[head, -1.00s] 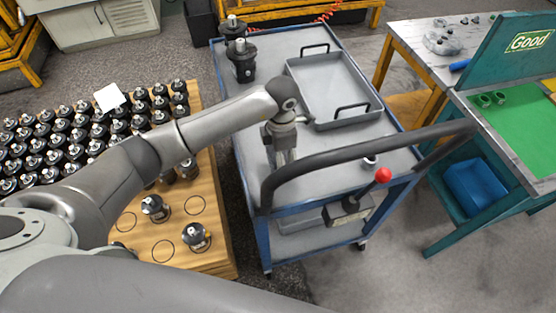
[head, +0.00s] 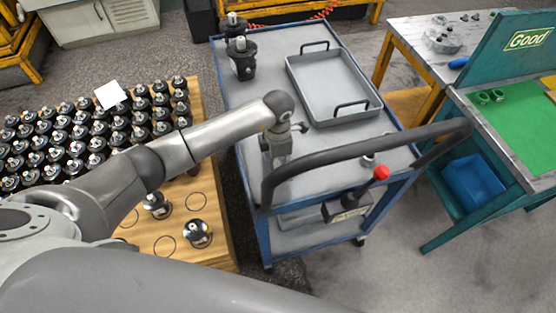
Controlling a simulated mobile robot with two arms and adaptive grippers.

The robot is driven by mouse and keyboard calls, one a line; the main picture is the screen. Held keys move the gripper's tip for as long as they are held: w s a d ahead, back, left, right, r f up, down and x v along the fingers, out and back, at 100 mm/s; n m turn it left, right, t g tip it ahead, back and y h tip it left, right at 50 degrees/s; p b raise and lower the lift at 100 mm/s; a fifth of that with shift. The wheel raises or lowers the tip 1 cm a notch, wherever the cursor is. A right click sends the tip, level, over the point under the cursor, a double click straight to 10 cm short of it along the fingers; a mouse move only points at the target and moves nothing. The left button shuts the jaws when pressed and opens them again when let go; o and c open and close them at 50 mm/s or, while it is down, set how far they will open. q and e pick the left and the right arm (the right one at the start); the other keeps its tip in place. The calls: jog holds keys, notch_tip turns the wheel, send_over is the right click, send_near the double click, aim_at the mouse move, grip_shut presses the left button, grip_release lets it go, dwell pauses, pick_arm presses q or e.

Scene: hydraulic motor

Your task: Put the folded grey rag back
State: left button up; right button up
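I cannot pick out the folded grey rag with certainty in the head view. My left gripper (head: 276,158) points down over the near left part of the blue-framed cart (head: 240,120), behind its dark push handle. Its fingers are small and grey against the grey cart top, so I cannot tell whether they are open or hold anything. The surface under the gripper is partly hidden by it. My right gripper is not in view.
A grey tray (head: 318,72) with dark handles and black motors (head: 242,58) stand on the cart. A wooden pallet (head: 212,225) with many motors and a pale flat square (head: 110,94) is at left. The dark push handle (head: 360,150) crosses near the gripper. A green-topped workbench (head: 515,125) is at right.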

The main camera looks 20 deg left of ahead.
pick_arm(q)
jog(key=shift+r, duration=0.1)
notch_tip(320, 180, up, 12)
jog(key=b, duration=0.2)
dwell(0.4)
dwell(0.4)
